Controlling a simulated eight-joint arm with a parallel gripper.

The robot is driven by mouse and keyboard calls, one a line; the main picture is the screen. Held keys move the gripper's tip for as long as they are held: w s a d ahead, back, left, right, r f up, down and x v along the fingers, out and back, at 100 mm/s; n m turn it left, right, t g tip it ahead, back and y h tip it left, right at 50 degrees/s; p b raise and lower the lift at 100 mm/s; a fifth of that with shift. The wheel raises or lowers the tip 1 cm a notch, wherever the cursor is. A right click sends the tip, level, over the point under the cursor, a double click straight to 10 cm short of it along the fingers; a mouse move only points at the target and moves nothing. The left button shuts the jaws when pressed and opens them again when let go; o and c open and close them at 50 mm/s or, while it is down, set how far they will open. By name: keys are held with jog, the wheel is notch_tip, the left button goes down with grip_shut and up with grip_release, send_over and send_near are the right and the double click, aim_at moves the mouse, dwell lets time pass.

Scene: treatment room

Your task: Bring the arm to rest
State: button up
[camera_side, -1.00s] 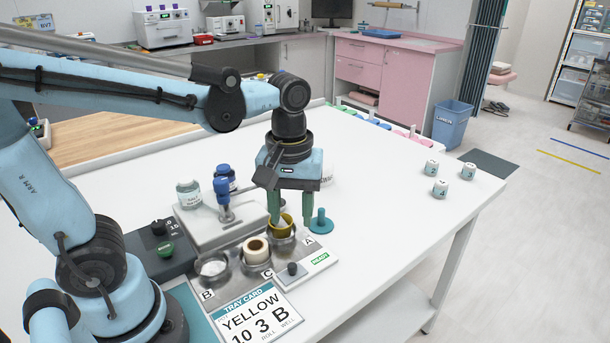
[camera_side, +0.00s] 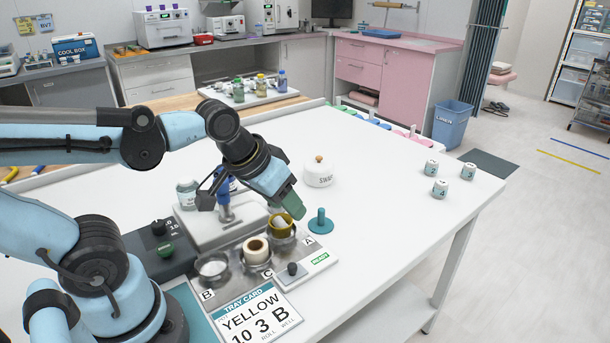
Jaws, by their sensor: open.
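My gripper (camera_side: 293,208) is tilted, its fingers pointing down and to the right, beside and above well A of the metal tray (camera_side: 229,286). One finger mostly hides the other; nothing shows held in it. In well A sits a yellow cup-like item (camera_side: 279,229) with something white in it. A bandage roll (camera_side: 257,250) stands in well C. Well B (camera_side: 212,268) holds something white. The tray card (camera_side: 256,319) reads YELLOW, 10, 3 roll, B well.
A teal peg on a disc (camera_side: 320,222) stands right of the gripper. A white SWABS jar (camera_side: 319,172) is behind it. A blue-topped device (camera_side: 223,196) and a glass jar (camera_side: 187,194) are close on the left. Several small white jars (camera_side: 440,188) stand far right.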

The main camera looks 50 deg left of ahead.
jog(key=shift+w+a+m+t, duration=0.1)
jog(key=shift+a+m+t, duration=0.2)
jog(key=shift+m+t, duration=0.45)
dwell(1.5)
